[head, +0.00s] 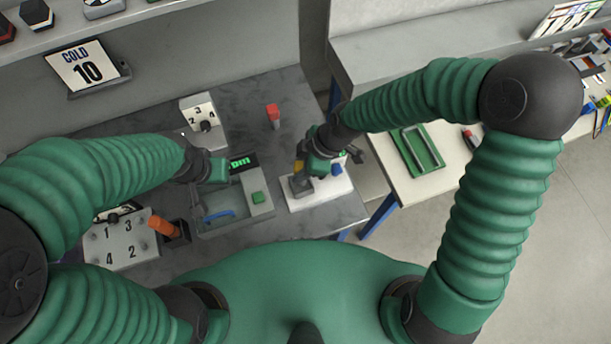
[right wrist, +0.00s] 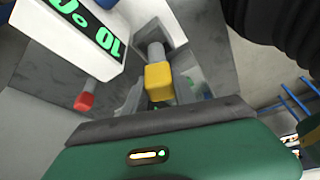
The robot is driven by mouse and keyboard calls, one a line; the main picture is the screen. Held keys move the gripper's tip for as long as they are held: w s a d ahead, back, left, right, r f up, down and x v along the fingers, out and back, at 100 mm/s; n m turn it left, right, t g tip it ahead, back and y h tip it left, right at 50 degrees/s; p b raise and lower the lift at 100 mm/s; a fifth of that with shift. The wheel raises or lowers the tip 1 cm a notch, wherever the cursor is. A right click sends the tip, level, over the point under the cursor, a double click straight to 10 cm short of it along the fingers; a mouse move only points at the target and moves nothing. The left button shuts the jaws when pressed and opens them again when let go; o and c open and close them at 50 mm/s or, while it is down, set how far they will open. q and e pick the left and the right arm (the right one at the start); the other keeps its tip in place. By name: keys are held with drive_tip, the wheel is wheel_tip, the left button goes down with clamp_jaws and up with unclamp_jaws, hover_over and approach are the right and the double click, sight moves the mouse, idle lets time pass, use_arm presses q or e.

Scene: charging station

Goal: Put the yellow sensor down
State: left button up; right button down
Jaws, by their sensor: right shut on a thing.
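The yellow sensor (head: 298,167) shows as a small yellow patch at my right gripper (head: 304,176) in the head view. In the right wrist view the sensor is a yellow block (right wrist: 158,82) on a grey cylinder. My right gripper is shut on it, low over the left part of a white base (head: 318,194) with a dark grey block. The fingers hide part of the sensor, and I cannot tell whether it touches the base. My left gripper (head: 217,170) is at the back of a grey station (head: 232,212); its fingertips are too small to judge.
The grey station has a green display, a blue handle and a green button. A red-topped cylinder (head: 273,114) stands behind. A numbered box (head: 203,118) is at the back, another numbered panel (head: 122,243) at left. A green tray (head: 418,150) lies on the right table.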

drive_tip(key=shift+w+f, duration=0.1)
drive_tip(key=shift+f, duration=2.3)
drive_tip(key=shift+f, duration=0.1)
drive_tip(key=c, duration=1.3)
unclamp_jaws()
drive_tip(key=p+v, duration=0.1)
drive_tip(key=v, duration=1.1)
drive_tip(key=s+d+m+t+h, duration=0.1)
drive_tip(key=s+d+m+h, duration=0.1)
drive_tip(key=d+m, duration=0.5)
drive_tip(key=s+d+r+m+t+h, duration=0.1)
drive_tip(key=s+d+m+h, duration=0.1)
drive_tip(key=d+m, duration=0.6)
drive_tip(key=shift+s+r+m+h, duration=0.3)
drive_tip(key=shift+s+m, duration=0.25)
drive_tip(key=shift+m, duration=0.55)
